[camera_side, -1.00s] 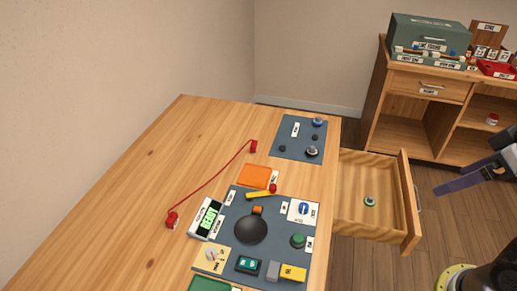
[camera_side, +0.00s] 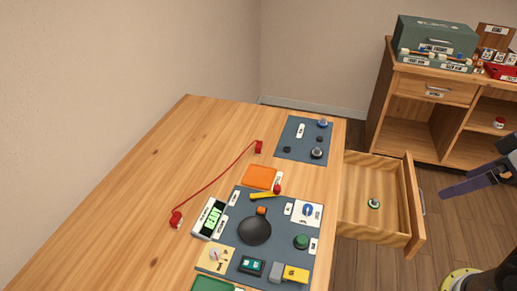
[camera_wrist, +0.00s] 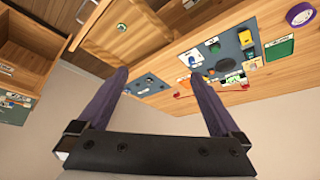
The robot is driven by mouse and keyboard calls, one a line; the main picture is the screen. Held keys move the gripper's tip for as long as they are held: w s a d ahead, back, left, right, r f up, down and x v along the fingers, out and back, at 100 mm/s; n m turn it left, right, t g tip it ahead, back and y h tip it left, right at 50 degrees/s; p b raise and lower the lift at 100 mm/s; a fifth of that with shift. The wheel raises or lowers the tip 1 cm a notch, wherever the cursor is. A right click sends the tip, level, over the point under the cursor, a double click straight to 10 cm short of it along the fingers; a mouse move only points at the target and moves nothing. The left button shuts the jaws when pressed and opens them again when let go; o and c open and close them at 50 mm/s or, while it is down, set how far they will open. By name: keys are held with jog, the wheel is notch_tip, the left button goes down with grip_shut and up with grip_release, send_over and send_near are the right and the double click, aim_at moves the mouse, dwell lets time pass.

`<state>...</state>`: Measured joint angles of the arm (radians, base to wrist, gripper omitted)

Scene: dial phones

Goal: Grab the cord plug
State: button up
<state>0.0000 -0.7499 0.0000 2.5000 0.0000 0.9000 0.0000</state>
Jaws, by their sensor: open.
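A red cord (camera_side: 217,182) lies across the wooden table with a red block-like end at each side. One end (camera_side: 258,147) is near the small grey panel, and the other end (camera_side: 176,219) is near the READY display. I cannot tell which end is the plug. The cord also shows small and partly hidden in the wrist view (camera_wrist: 182,95). My gripper (camera_wrist: 157,76) is open and empty, its two purple fingers apart. In the side view, a purple finger (camera_side: 472,182) shows at the right edge, beyond the drawer and well away from the cord.
An open drawer (camera_side: 413,205) juts from the table's right side, holding a small green-white part (camera_side: 374,203). A large grey panel (camera_side: 276,212) carries a black dome, buttons and a yellow lever. An orange pad (camera_side: 261,177) lies beside the cord. The table's left part is clear.

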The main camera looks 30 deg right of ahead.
jog(key=shift+c, duration=1.4)
